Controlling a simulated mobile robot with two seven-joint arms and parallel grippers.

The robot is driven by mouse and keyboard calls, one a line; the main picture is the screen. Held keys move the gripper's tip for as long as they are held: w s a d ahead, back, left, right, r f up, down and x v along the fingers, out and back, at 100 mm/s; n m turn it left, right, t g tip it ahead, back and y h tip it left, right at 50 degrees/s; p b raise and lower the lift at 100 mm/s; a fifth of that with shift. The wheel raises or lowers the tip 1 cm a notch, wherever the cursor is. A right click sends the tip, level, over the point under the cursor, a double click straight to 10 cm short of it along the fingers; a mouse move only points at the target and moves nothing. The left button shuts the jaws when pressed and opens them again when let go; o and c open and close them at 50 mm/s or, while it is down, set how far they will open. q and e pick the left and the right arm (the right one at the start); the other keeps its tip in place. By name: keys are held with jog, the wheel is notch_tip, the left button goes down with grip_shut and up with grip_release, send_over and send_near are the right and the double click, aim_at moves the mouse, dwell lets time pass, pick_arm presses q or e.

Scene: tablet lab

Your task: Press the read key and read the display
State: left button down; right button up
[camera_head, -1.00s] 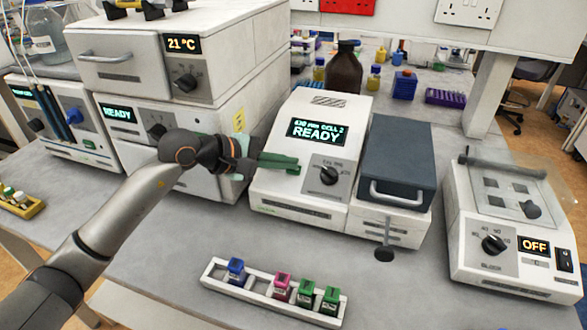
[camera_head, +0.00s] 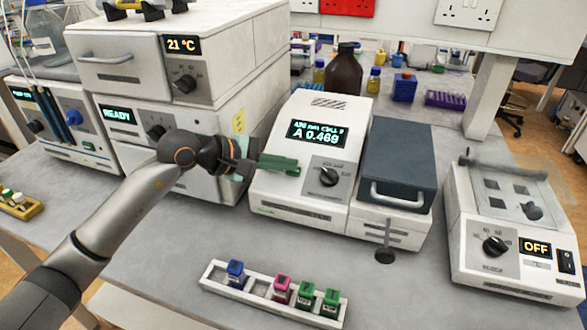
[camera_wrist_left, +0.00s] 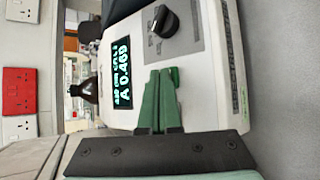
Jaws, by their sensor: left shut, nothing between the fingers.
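The white spectrophotometer (camera_head: 290,190) stands in the middle of the bench. Its display (camera_head: 317,134) shows "A 0.469" under a smaller line with a wavelength and a cell number. The display also shows in the left wrist view (camera_wrist_left: 124,75), turned on its side. A black knob (camera_head: 328,175) sits below the display. My left gripper (camera_head: 296,166) is shut and empty, its green fingertips at the front panel left of the knob. In the left wrist view a small green key (camera_wrist_left: 175,76) shows right at the fingertips. I cannot tell whether they touch it. My right gripper is not in view.
A dark grey lidded compartment (camera_head: 397,160) with a handle adjoins the instrument on the right. A rack (camera_head: 262,294) with several coloured-cap cuvettes lies in front. A white device (camera_head: 510,245) at right reads "OFF". An oven (camera_head: 130,60) reads "21 °C".

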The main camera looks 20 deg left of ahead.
pick_arm(q)
jog(key=shift+s+r, duration=0.2)
jog(key=shift+r, duration=0.25)
jog(key=shift+r, duration=0.1)
jog(key=r, duration=0.1)
jog(key=s+r+p, duration=0.1)
jog(key=r, duration=0.1)
jog(key=s+r+p, duration=0.1)
jog(key=shift+r, duration=0.25)
dwell(0.7)
